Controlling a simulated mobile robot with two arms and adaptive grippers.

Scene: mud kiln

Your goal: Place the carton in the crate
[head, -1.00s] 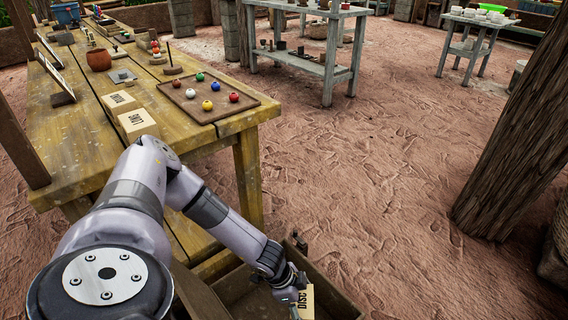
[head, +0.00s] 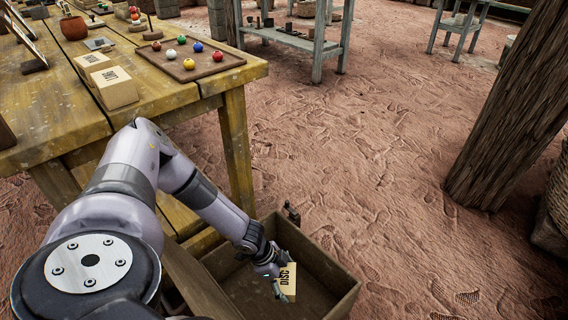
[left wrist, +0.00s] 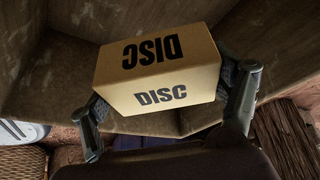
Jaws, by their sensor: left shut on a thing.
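A tan carton (head: 288,280) marked DISC is held in my left gripper (head: 277,287), which is shut on it. In the left wrist view the carton (left wrist: 158,72) sits between the two fingers (left wrist: 170,105), with the crate's brown walls behind it. The open wooden crate (head: 325,262) stands on the ground beside the table. In the head view the carton shows over the crate's opening. I cannot tell whether it touches the crate's floor. My right gripper is not in view.
The yellow wooden table (head: 50,110) stands at the left. On it are two more cartons (head: 115,92) and a tray (head: 152,58) with several coloured balls. A thick post (head: 505,120) rises at the right. The ground between is clear.

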